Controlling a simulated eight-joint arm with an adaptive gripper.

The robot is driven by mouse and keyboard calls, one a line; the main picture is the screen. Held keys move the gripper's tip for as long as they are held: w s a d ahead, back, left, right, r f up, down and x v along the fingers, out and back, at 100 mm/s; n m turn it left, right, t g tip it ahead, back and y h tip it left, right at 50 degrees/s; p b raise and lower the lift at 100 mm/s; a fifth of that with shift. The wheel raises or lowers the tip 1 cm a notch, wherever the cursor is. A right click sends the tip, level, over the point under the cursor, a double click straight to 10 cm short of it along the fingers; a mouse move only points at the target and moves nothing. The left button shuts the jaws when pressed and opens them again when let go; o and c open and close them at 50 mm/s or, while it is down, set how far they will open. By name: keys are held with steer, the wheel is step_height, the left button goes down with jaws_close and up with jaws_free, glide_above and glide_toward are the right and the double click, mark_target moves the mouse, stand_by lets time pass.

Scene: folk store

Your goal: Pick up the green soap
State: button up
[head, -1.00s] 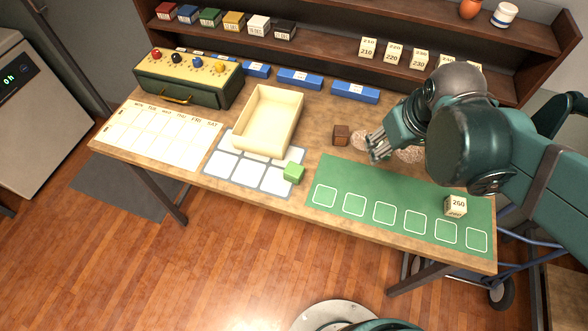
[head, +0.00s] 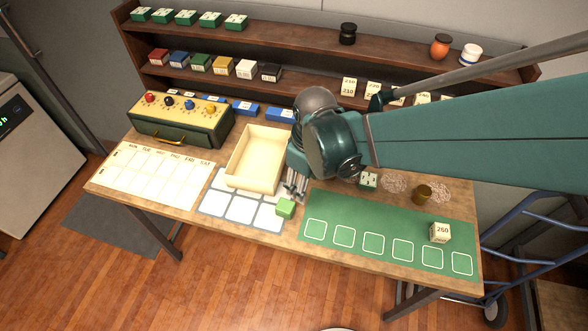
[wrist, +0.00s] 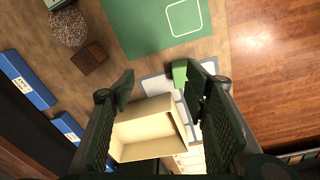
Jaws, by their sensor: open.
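The green soap (head: 286,208) is a small green block on the near right corner of the grid mat, beside the green mat. It also shows in the wrist view (wrist: 180,72), near the right fingertip. My gripper (head: 294,186) points down just behind the soap, to the right of the cream tray. In the wrist view my gripper (wrist: 160,83) has its two fingers wide apart with nothing between them but the view of the table and tray below. The soap looks apart from the fingers.
The cream tray (head: 237,168) stands close on the left. The green mat (head: 325,205) on the right carries a cube marked 260 (head: 440,232).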

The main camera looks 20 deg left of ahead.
mark_target(285, 205)
steer(key=s+a+f, duration=0.1)
steer(key=a, duration=0.1)
steer(key=a+f+n+p, duration=0.1)
steer(key=a, duration=0.1)
steer(key=s+a+f+n, duration=0.1)
steer(key=a, duration=0.1)
steer(key=shift+s+g+h, duration=0.3)
steer(key=shift+s+g, duration=0.05)
steer(key=shift+g, duration=0.05)
steer(key=shift+d, duration=0.1)
steer(key=shift+f, duration=1.25)
steer(key=shift+f, duration=0.15)
steer(key=shift+s+d+f+b, duration=0.1)
steer(key=shift+f+b, duration=0.05)
steer(key=shift+f, duration=1.1)
steer(key=shift+s+f+b, duration=0.1)
steer(key=shift+f+b, duration=0.05)
steer(key=shift+f, duration=1.1)
steer(key=shift+c, duration=0.3)
steer(key=c, duration=0.9)
